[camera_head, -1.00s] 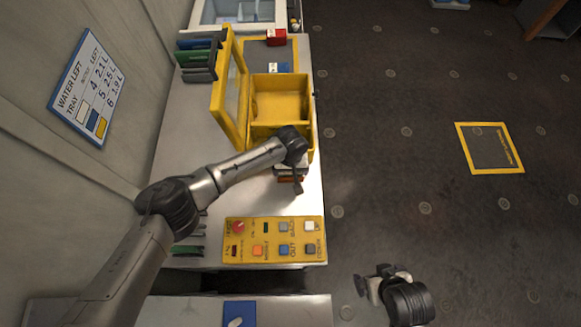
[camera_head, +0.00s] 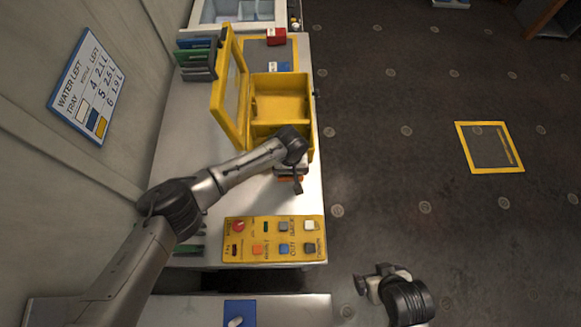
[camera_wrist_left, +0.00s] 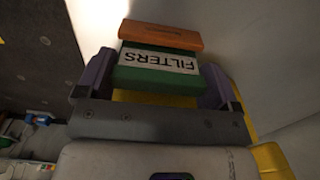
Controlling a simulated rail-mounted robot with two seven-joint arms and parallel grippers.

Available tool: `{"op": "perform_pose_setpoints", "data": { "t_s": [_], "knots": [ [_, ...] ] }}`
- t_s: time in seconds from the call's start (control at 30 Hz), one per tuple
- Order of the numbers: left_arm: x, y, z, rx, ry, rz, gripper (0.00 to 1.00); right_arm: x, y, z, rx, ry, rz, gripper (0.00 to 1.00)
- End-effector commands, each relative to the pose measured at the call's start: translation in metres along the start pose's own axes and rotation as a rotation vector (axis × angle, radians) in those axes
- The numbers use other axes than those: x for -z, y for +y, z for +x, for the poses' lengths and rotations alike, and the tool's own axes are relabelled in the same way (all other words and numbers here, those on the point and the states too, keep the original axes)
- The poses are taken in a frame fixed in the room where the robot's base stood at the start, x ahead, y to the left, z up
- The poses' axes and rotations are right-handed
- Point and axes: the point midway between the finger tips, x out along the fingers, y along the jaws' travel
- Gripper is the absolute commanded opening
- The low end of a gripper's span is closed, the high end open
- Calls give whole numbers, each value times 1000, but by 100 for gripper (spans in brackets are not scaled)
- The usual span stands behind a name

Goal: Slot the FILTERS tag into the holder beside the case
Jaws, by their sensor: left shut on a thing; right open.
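The FILTERS tag (camera_wrist_left: 160,68) is a green block with a white label, its lettering upside down in the left wrist view. My left gripper (camera_head: 291,172) is shut on it, with a purple finger at each end of the tag. An orange piece (camera_wrist_left: 160,36) lies just beyond the tag; whether they touch is unclear. The yellow case (camera_head: 280,82) stands open on the bench, its lid raised on the left. My left gripper is at the case's near end, and my wrist hides much of that spot. I cannot make out the holder's slot. My right gripper (camera_head: 368,287) is open and empty, off the bench.
A yellow button panel (camera_head: 273,240) lies at the bench's near end. Racks of coloured tags (camera_head: 197,58) stand at the back left. A red block (camera_head: 276,37) and a blue block (camera_head: 279,67) sit behind the case. The floor to the right is mostly clear.

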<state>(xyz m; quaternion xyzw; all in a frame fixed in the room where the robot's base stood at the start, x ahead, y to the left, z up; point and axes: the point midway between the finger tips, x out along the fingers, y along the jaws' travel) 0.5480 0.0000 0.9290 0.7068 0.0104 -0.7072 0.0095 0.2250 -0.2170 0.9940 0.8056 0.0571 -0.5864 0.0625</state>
Motion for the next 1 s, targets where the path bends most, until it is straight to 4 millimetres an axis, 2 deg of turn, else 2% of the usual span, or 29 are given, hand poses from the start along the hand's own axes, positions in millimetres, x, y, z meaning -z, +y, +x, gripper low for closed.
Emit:
{"op": "perform_pose_setpoints", "data": {
  "t_s": [0.37,0.4,0.5,1.0],
  "knots": [
    [0,0,0,0,0,0,64,0,2,0,-4,-1,-5,100],
    [0,0,0,0,0,0,91,0,2,0,-4,-1,-5,100],
    [0,0,0,0,0,0,100,0,1,0,-3,-1,-4,100],
    [0,0,0,0,0,0,100,0,-2,0,4,1,5,100]
  ]
}}
